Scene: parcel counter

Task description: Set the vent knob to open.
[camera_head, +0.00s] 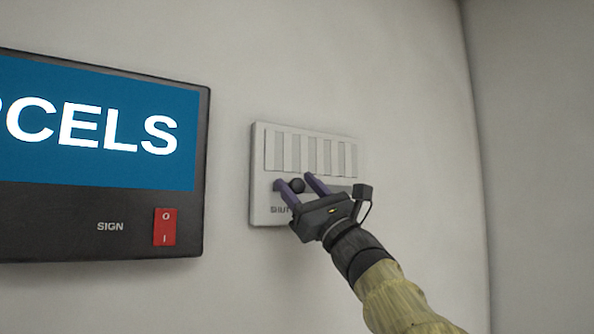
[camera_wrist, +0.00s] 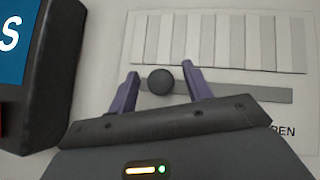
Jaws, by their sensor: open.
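The vent panel (camera_head: 262,150) is a pale plate on the wall with a row of upright slats. Its dark round knob (camera_head: 297,185) sits toward the left part of a grey horizontal slot, above the letters "SHUT". In the wrist view the knob (camera_wrist: 160,81) shows at the left of the slot (camera_wrist: 250,93), and letters ending in "EN" show at the right. My gripper (camera_head: 303,183) is open, with one purple finger on each side of the knob. In the wrist view, gaps show between the knob and both fingers (camera_wrist: 160,88).
A parcels sign (camera_head: 100,150) with a dark frame and a red switch (camera_head: 164,227) hangs on the wall just left of the vent panel. The wall right of the panel is bare up to a corner (camera_head: 475,150).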

